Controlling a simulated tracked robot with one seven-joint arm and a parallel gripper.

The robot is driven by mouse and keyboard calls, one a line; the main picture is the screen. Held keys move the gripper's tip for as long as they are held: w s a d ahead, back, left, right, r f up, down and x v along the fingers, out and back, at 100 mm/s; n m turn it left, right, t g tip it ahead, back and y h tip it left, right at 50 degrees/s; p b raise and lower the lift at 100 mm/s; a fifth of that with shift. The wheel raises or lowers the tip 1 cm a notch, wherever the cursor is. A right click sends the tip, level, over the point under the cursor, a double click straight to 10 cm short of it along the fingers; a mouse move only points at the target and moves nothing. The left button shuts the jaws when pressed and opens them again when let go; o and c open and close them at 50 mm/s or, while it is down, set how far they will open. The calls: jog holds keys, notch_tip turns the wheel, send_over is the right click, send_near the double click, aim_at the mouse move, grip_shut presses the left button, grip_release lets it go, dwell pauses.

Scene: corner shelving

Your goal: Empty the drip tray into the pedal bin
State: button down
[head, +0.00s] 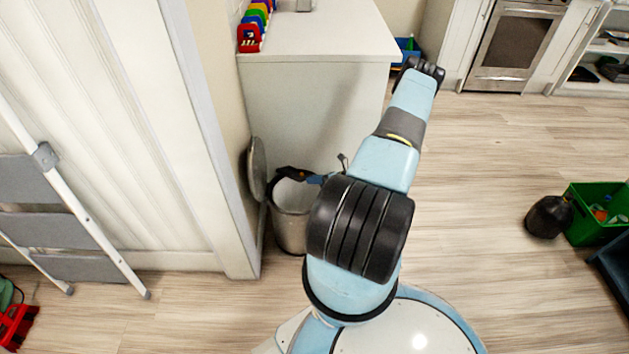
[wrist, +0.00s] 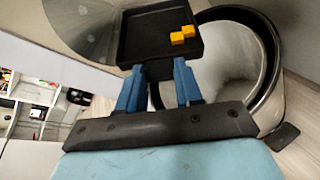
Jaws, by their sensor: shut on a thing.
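The drip tray (wrist: 140,48) is a black square tray in the wrist view, with a few small yellow blocks (wrist: 182,35) lying in its right part. My gripper (wrist: 160,80) is shut on the tray's near edge, with a blue finger on each side. In the head view the tray (head: 291,173) is a dark shape over the bin's mouth, partly hidden by my arm. The pedal bin (head: 290,215) is a grey cylinder with its round lid (head: 257,168) standing open against the wall. In the wrist view the bin's rim (wrist: 272,60) shows behind and right of the tray.
A white counter (head: 320,35) stands behind the bin, and a wall end stands to its left. A folding step ladder (head: 75,205) leans at the left. A green crate (head: 598,215) and a dark round object (head: 549,216) are on the floor at right. Floor between is clear.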

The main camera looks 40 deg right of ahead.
jog(key=shift+w+d+f+m+y, duration=0.1)
jog(key=shift+m+y, duration=0.3)
jog(key=shift+m, duration=0.2)
jog(key=shift+d+f+m+y, duration=0.1)
jog(key=shift+m+y, duration=0.3)
jog(key=shift+m, duration=0.2)
jog(key=shift+d+f+m+y, duration=0.1)
jog(key=shift+f+m+y, duration=0.1)
jog(key=shift+m+y, duration=0.8)
jog(key=shift+m+h, duration=0.3)
jog(key=shift+m, duration=0.1)
jog(key=shift+w+f+m+t+y, duration=0.1)
jog(key=shift+f+m+t+y, duration=0.15)
jog(key=shift+m, duration=0.45)
jog(key=shift+m+t+y, duration=0.15)
jog(key=shift+m+y, duration=0.2)
jog(key=shift+m, duration=0.35)
